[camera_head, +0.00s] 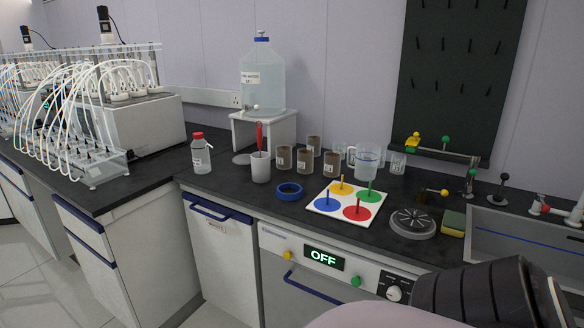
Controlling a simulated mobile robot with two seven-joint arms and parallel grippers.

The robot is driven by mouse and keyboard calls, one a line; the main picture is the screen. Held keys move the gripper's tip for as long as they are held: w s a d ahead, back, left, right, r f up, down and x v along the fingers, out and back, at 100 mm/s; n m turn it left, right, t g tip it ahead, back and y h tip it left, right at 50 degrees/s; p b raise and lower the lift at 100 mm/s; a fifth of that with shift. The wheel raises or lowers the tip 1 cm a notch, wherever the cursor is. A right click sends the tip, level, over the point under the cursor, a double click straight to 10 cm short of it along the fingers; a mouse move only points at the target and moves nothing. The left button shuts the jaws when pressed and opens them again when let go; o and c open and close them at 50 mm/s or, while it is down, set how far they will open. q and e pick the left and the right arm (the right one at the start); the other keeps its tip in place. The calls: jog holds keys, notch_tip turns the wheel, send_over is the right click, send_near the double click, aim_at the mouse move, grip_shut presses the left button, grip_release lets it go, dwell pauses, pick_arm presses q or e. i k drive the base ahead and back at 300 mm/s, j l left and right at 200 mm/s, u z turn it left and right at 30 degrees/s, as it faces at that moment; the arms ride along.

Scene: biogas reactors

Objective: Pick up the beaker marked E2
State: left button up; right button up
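The label marks are too small to read, so I cannot tell which beaker is E2. Neither gripper is in view; only a link of my arm shows at the bottom right.
A white board with four coloured discs and pegs (326,205) lies in front of the beakers, beside a blue ring (289,192). A capped bottle (201,156), a water tank (262,75), a round drain-like plate (413,222), a sponge (454,223) and a sink (520,240) surround them.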

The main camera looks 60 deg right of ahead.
aim_at(305, 156)
jog(key=i+j, duration=0.65)
jog(key=i+j+z, duration=0.15)
jog(key=z, duration=0.25)
jog(key=i+j+z, duration=0.1)
jog(key=j+z, duration=0.15)
jog(key=z, duration=1.85)
